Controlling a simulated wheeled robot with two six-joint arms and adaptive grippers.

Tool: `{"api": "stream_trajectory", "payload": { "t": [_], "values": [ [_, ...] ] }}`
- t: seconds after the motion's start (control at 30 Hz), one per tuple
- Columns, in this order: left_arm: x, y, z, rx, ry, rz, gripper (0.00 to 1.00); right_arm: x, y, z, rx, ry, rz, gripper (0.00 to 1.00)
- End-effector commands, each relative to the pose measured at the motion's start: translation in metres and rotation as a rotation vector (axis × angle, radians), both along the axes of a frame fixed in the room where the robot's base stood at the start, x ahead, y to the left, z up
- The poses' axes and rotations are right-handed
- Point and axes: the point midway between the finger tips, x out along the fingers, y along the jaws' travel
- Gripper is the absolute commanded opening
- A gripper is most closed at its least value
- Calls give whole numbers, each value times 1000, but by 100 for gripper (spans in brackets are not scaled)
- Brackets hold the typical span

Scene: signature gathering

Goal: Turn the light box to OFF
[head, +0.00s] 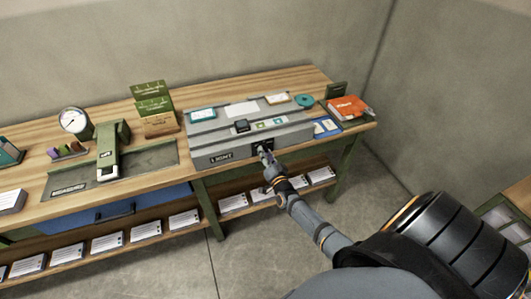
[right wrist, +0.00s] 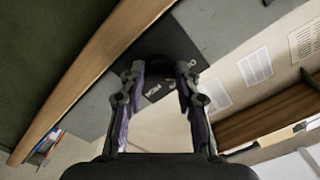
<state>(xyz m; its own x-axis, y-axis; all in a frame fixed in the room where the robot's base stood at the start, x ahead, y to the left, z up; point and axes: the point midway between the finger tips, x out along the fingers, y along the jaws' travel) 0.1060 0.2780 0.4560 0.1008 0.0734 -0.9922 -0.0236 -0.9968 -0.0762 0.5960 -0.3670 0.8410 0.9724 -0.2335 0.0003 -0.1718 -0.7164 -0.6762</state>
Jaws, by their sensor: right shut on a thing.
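The light box (head: 205,141) is a long grey case on the wooden bench, with a "LIGHT" label on its front face. A black switch panel (head: 258,144) sits on that face, right of the label; it also shows in the right wrist view (right wrist: 183,42), with small white lettering too blurred to read. My right gripper (head: 265,155) is at this panel. In the right wrist view its two fingers (right wrist: 157,82) stand either side of a dark knob (right wrist: 160,67) and are shut on it. The knob's setting cannot be read. My left gripper is not in view.
The bench (head: 215,93) also holds a green stapler-like press (head: 110,150), a round dial (head: 74,120), green booklets (head: 153,105) and a red book (head: 347,107). Paper stacks (head: 184,221) line the shelf below. The floor in front is clear.

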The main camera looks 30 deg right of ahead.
Motion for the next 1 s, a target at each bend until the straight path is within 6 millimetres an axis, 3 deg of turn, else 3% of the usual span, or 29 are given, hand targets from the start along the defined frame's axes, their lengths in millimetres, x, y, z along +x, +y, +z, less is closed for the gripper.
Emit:
{"api": "stream_trajectory", "payload": {
  "t": [0.67, 0.7, 0.87, 1.0],
  "values": [
    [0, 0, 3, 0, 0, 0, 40, 0, 0, -1, -59, 16, 1, 0],
    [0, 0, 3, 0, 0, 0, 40, 0, 0, -1, -59, 16, 1, 35],
    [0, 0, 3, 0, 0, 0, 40, 0, 0, -1, -58, 15, 0, 55],
    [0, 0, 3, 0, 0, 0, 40, 0, 0, -1, -58, 15, 0, 55]
  ]
}}
